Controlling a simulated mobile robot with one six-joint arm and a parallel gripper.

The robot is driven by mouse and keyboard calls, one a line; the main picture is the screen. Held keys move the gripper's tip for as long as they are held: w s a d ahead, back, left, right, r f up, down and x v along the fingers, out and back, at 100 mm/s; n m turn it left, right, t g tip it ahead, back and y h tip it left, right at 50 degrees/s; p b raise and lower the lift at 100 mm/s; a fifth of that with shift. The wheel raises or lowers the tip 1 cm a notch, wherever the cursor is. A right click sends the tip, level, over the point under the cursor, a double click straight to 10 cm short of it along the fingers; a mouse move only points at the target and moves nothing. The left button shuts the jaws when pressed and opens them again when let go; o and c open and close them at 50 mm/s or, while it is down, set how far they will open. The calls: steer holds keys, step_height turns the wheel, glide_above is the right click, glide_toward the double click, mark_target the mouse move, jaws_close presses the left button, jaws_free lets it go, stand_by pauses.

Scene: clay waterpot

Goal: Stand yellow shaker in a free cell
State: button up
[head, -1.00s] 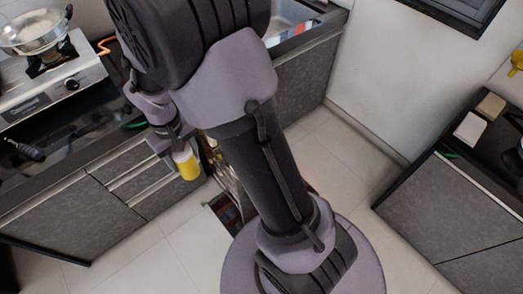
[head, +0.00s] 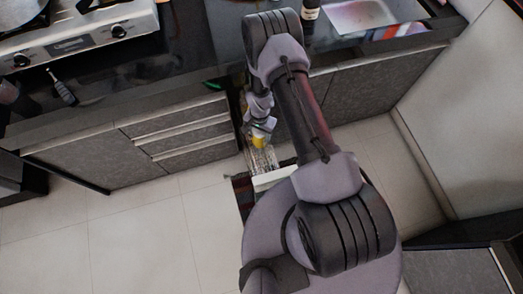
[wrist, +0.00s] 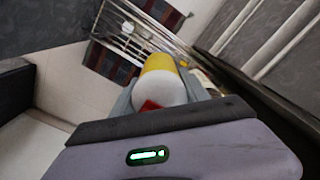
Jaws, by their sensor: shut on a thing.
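The yellow shaker (head: 259,141) is in my gripper (head: 260,131), low in front of the counter. In the wrist view the shaker (wrist: 160,63) shows a yellow body and a rounded white end with a red patch. The grey fingers of my gripper (wrist: 160,84) are shut on its sides. A wire rack (head: 262,161) stands out from the cabinets below the shaker. In the wrist view the rack (wrist: 127,42) lies beyond the shaker, which hides part of it. I cannot make out which cells are free.
Drawers (head: 188,140) stand left of the rack, and a dark cabinet door (head: 345,98) stands right of it. A dark striped mat (head: 243,196) lies on the floor beneath. The tiled floor (head: 150,215) at left is clear. A stove (head: 75,35) is on the counter.

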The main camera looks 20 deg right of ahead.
steer(key=f+b, duration=0.1)
steer(key=f, duration=0.2)
steer(key=f+b, duration=0.1)
steer(key=f, duration=0.3)
steer(key=f+b, duration=0.2)
steer(key=f, duration=0.2)
steer(key=shift+s+f, duration=0.25)
steer(key=shift+f, duration=0.15)
steer(key=o, duration=1.6)
